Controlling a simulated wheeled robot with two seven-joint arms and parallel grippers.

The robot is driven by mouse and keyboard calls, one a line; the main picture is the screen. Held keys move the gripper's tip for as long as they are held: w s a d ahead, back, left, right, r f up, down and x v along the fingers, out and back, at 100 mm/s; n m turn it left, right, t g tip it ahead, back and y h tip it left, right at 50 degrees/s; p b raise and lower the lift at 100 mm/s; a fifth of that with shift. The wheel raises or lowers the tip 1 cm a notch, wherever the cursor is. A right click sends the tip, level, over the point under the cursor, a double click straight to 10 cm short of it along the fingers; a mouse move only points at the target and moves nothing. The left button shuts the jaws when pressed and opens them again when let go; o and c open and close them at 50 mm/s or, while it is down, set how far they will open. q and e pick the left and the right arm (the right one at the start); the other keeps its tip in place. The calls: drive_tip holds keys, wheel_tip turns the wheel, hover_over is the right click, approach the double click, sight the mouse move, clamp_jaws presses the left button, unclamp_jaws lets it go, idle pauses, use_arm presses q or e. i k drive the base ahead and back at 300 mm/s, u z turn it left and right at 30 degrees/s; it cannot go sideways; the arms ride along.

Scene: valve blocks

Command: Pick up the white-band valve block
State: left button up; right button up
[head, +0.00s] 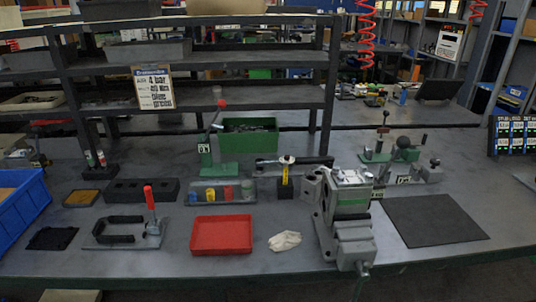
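I cannot pick out a white-band valve block with certainty; the small parts are too small to read. A black stand (98,172) at the back left holds small upright pieces with pale, red and green marks. A long black block (142,190) with recesses lies in front of it, to the right. A grey plate (221,192) in the middle carries several coloured pieces, among them yellow, red and green. A small dark block (284,188) with a yellow upright piece stands to its right. Neither of my grippers shows in the head view.
A red tray (222,235) and a white cloth (285,241) lie near the front edge. A large grey vise (345,215) stands right of them, beside a dark mat (434,220) that is bare.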

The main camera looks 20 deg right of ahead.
sight(310, 181)
drive_tip(key=u, duration=0.45)
drive_tip(key=k, duration=0.55)
drive_tip(key=u, duration=0.9)
drive_tip(key=i, duration=0.85)
drive_tip(key=z, duration=1)
drive_tip(key=i, duration=0.95)
drive_tip(key=z, duration=1)
